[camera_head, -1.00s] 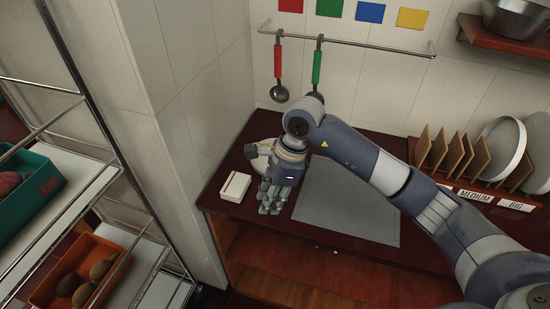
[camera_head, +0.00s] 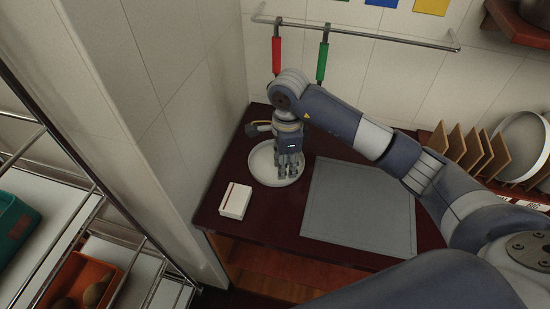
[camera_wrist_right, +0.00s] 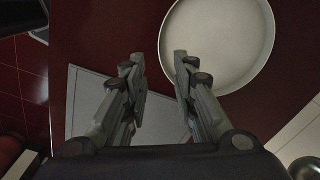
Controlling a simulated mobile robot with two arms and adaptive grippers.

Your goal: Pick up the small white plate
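The small white plate (camera_head: 262,165) lies flat on the dark red counter (camera_head: 242,258), near the wall corner on the left. My right gripper (camera_head: 286,173) points down over the right part of the plate and hides some of its rim. In the right wrist view the plate (camera_wrist_right: 225,45) fills the upper right. There my right gripper (camera_wrist_right: 159,58) is open and empty, with one finger overlapping the plate and the other outside its edge. I cannot tell whether the fingers touch the plate. My left gripper is not in view.
A small white box (camera_head: 235,202) lies in front of the plate. A grey mat (camera_head: 360,208) lies to its right. A wooden rack (camera_head: 475,150) with larger white plates (camera_head: 522,148) stands at the right. Ladles hang from a rail (camera_head: 370,36) behind.

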